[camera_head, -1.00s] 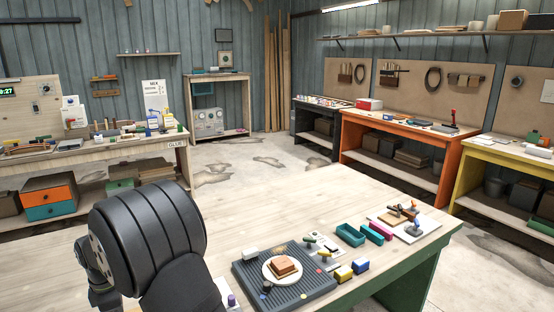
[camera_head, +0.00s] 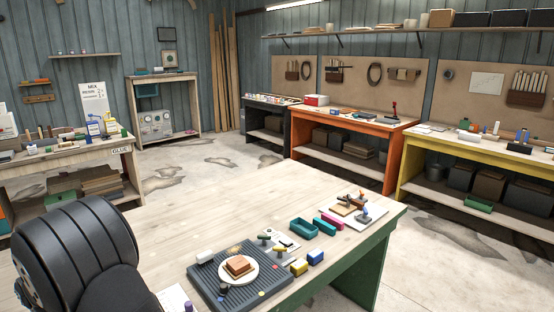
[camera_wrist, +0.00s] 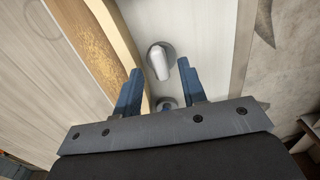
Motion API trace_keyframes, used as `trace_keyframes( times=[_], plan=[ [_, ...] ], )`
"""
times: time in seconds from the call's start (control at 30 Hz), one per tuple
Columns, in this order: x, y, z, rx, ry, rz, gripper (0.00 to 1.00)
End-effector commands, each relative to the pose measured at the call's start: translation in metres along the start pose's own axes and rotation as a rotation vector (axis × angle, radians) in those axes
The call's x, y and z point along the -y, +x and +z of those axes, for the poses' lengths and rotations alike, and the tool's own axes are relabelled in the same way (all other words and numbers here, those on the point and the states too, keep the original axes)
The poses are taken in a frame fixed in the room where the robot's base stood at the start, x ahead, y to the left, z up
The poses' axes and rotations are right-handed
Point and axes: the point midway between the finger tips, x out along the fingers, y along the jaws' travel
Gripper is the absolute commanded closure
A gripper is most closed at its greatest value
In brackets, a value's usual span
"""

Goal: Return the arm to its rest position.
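My gripper (camera_wrist: 161,80) shows in the wrist view with its two blue fingers apart, so it is open. No object is clamped between them. A pale wooden piece (camera_wrist: 112,45) with a rough, yellowish face runs past the left finger. A rounded white-grey part (camera_wrist: 158,62) on a white surface shows between and beyond the fingertips; I cannot tell its distance or whether a finger touches it. In the head view, my dark arm fills the lower left corner, and the gripper is out of the picture.
The light wooden bench (camera_head: 190,225) holds a dark ribbed mat (camera_head: 215,288) with a plate (camera_head: 238,269) and brown block, teal trays (camera_head: 303,228) and a white board (camera_head: 345,222) with clamp-like parts. Its middle is bare. Orange (camera_head: 350,133) and yellow (camera_head: 460,151) workbenches stand behind.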

Motion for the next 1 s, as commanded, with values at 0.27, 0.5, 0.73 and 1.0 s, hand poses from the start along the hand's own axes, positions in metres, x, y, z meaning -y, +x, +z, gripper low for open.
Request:
trace_keyframes(
  times=[0.27,0.5,0.73,1.0],
  plan=[
    [-0.001,-0.053,0.0,-0.002,0.0,0.005,0.62],
    [-0.001,-0.101,0.0,-0.001,0.0,0.004,0.62],
    [-0.001,-0.147,0.0,-0.002,-0.001,0.005,0.62],
    [0.001,-0.127,0.0,0.001,-0.001,-0.004,0.62]
  ],
)
